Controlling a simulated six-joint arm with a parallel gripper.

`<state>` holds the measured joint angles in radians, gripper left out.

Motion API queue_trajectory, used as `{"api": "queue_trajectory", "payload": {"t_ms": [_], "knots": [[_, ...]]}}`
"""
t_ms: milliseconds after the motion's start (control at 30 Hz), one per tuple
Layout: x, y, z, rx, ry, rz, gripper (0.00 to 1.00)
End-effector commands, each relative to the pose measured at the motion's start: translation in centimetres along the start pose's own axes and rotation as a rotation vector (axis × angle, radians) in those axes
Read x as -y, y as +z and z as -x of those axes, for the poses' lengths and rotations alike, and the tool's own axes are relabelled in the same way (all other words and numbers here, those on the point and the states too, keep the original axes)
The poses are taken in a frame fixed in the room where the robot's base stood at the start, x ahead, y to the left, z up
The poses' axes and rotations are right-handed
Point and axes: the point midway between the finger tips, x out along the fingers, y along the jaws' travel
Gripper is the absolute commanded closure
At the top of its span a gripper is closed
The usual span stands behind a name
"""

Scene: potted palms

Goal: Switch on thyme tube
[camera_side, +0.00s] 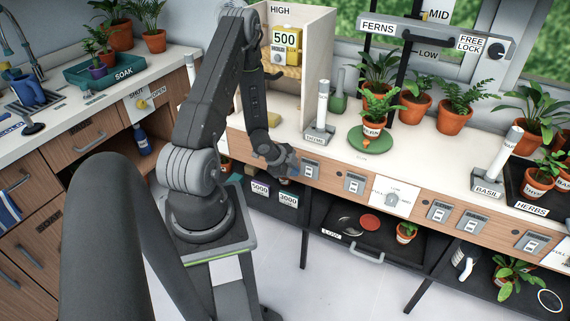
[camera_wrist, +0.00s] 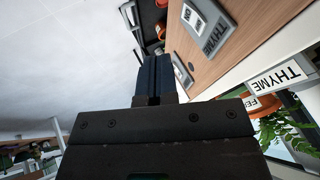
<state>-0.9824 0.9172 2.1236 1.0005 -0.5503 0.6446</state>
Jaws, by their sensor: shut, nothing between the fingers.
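The thyme tube (camera_side: 323,101) is a white upright tube on a grey stand on the bench, left of the green saucer; I cannot tell whether it is lit. A grey switch plate marked THYME (camera_wrist: 208,37) is on the wooden bench front in the wrist view, with a white paddle whose lettering is too small to read surely. In the side view the leftmost switch plate (camera_side: 311,170) is just right of my gripper (camera_side: 290,166). My gripper, also in the wrist view (camera_wrist: 157,62), is shut and empty, its fingers left of the plate and apparently apart from it.
More switch plates (camera_side: 354,184) line the bench front. A fern pot (camera_side: 371,126) stands on a green saucer (camera_side: 370,143) above. The basil tube (camera_side: 499,160) stands at right by the herbs tray (camera_side: 530,207). A dark lower shelf (camera_side: 341,248) lies below the bench front.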

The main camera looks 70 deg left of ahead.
Motion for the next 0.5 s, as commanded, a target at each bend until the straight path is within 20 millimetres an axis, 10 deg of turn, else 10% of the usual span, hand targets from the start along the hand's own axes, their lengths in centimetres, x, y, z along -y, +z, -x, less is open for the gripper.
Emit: {"api": "queue_trajectory", "payload": {"t_ms": [500], "knots": [[-0.1, 0.0, 5.1, 0.001, 0.002, 0.002, 1.00]]}}
